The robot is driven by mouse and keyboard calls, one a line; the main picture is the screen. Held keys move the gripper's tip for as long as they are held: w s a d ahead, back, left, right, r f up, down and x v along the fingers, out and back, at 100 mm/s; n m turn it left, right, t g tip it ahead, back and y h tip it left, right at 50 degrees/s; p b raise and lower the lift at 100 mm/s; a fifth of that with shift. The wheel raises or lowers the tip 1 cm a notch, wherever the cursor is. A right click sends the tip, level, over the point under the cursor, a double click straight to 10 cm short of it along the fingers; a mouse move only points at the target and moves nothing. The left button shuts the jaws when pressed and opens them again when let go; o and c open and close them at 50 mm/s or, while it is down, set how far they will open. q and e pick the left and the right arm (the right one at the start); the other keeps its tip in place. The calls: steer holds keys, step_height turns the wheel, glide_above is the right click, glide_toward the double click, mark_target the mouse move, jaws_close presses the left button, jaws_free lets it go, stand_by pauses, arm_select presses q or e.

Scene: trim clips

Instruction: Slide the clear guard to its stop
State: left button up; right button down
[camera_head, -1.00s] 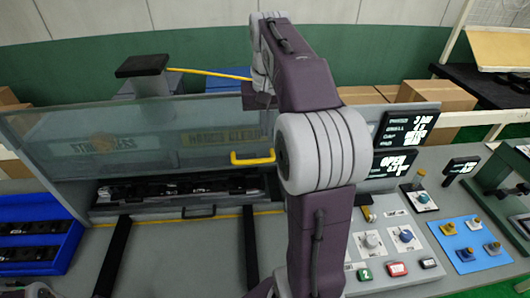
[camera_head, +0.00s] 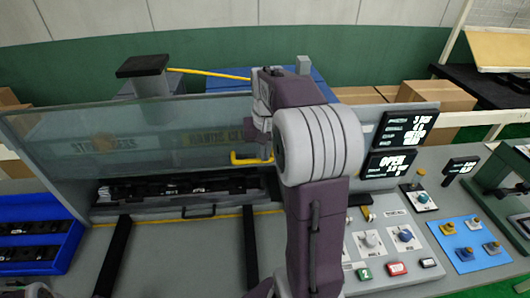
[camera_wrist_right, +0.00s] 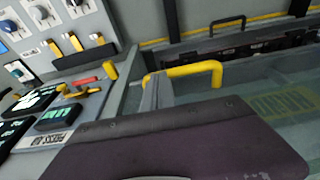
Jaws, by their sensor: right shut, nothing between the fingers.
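The clear guard (camera_head: 150,130) is a see-through panel across the front of the grey station, with faint lettering behind it. It stands raised, with the dark part row (camera_head: 180,187) showing below its lower edge. Its yellow handle (camera_head: 240,158) is at the lower right; in the right wrist view the handle (camera_wrist_right: 195,70) is an angled yellow bar. My right gripper (camera_head: 264,142) is shut and empty at the handle's right end, partly hidden by my arm. Its grey fingers (camera_wrist_right: 155,92) are close beside the handle; I cannot tell whether they touch. My left gripper is not in view.
A blue tray (camera_head: 72,236) of dark parts lies at the left. A black-topped post (camera_head: 143,66) stands behind the guard.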

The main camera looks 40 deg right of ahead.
step_height(320, 180, down, 21)
steer(key=b, duration=1.3)
steer(key=shift+s+b, duration=0.15)
steer(key=shift+b, duration=0.15)
